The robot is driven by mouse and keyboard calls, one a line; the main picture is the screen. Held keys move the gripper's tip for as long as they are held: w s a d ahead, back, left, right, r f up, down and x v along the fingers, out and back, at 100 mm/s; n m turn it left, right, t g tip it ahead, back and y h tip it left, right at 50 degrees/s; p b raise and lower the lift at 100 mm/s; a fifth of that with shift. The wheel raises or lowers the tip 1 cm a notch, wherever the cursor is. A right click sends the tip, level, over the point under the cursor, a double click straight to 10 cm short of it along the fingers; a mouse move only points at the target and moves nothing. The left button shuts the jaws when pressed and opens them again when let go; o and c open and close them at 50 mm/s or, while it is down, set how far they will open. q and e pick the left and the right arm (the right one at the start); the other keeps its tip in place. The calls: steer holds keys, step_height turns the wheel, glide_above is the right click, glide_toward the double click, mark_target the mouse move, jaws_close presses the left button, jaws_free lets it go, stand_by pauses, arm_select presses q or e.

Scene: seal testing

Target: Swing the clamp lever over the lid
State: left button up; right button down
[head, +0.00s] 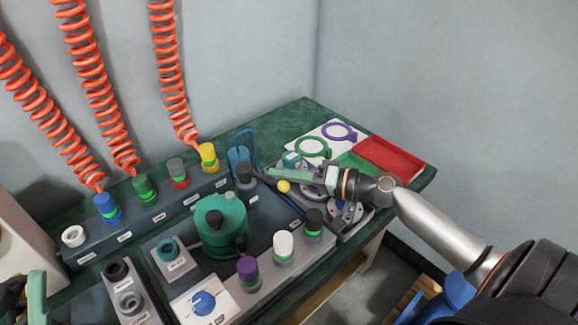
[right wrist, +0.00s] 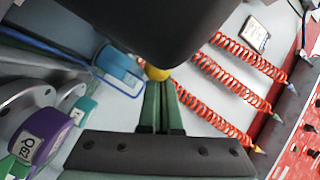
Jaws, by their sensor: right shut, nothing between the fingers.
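A yellow ball knob (head: 284,186), likely the clamp lever's end, shows just below my right gripper (head: 270,173) in the head view. My right gripper has its green fingers together with nothing between them. In the right wrist view the yellow knob (right wrist: 158,72) shows just beyond the fingertips (right wrist: 160,86), partly covered by a dark part; I cannot tell whether they touch. The lever's arm is not clear. A teal round vessel with a lid (head: 220,222) stands to the left of the gripper. Part of my left gripper (head: 37,297) shows at the lower left edge.
Several capped fittings line a grey rail (head: 135,220) behind the vessel, with red coiled hoses above. Black, white and purple knobs stand at the front. A metal fixture (head: 345,213) lies under my right wrist. A red tray (head: 390,158) and ring mat (head: 322,134) lie at right.

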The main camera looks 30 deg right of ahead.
steer(key=shift+s+a+p, duration=0.3)
steer(key=shift+s+a, duration=0.1)
steer(key=shift+a, duration=0.2)
arm_select(q)
steer(key=shift+w+f+n+y, duration=0.15)
steer(key=shift+w+n+y, duration=0.35)
steer(key=shift+w+y, duration=0.25)
arm_select(e)
steer(key=shift+s+a, duration=0.35)
steer(key=shift+a, duration=0.45)
arm_select(q)
steer(key=shift+s, duration=0.15)
steer(key=shift+w+f+y, duration=0.2)
steer(key=shift+w+y, duration=0.05)
arm_select(e)
steer(key=v, duration=1.2)
steer(key=shift+s+d, duration=0.2)
